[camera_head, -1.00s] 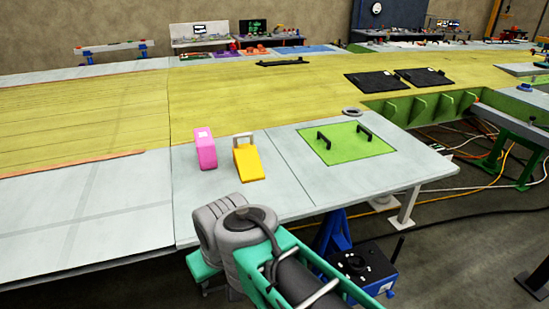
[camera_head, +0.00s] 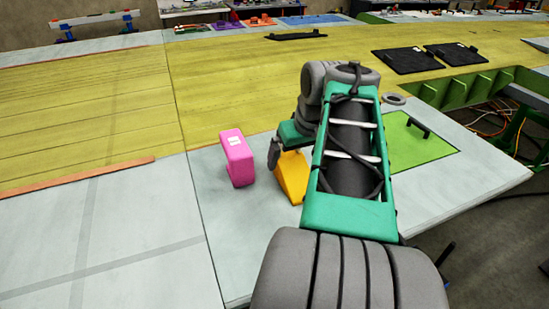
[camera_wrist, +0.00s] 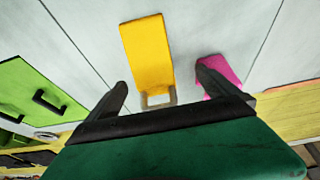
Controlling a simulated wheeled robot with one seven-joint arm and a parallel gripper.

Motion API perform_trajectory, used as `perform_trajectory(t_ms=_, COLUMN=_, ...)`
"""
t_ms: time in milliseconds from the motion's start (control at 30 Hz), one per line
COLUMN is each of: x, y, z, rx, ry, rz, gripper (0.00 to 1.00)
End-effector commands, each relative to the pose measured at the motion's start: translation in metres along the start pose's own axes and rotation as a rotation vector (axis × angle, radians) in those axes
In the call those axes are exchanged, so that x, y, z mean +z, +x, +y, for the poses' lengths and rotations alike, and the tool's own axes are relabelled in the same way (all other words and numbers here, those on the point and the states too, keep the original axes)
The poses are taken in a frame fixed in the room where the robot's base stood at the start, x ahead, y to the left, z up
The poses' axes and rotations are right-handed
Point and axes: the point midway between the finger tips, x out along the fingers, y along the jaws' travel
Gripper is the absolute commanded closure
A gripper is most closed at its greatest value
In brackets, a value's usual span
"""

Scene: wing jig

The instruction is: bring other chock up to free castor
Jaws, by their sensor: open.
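A yellow wedge-shaped chock (camera_head: 292,176) lies on the pale table top, partly hidden behind my arm in the head view. In the wrist view the yellow chock (camera_wrist: 147,50) shows with its pale loop handle (camera_wrist: 158,98) toward my gripper. My gripper (camera_wrist: 162,76) is open, with one dark finger on each side of the chock's handle end. I cannot tell how high the fingers are above it. In the head view one dark finger (camera_head: 274,153) shows between the yellow chock and a pink block. No castor can be made out.
The pink block (camera_head: 237,158) with a white label stands left of the chock; it shows behind the right finger in the wrist view (camera_wrist: 218,68). A green panel (camera_head: 425,148) with black handles lies to the right. The table (camera_head: 110,240) is clear at left.

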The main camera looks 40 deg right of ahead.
Motion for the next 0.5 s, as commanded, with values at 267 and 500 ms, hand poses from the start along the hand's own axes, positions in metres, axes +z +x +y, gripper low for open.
perform_trajectory(t_ms=267, x=0.001, y=0.021, z=0.012, rx=0.004, ry=0.007, rz=-0.002, gripper=0.02)
perform_trajectory(t_ms=500, x=-0.002, y=0.06, z=0.018, rx=0.004, ry=0.01, rz=-0.004, gripper=0.02)
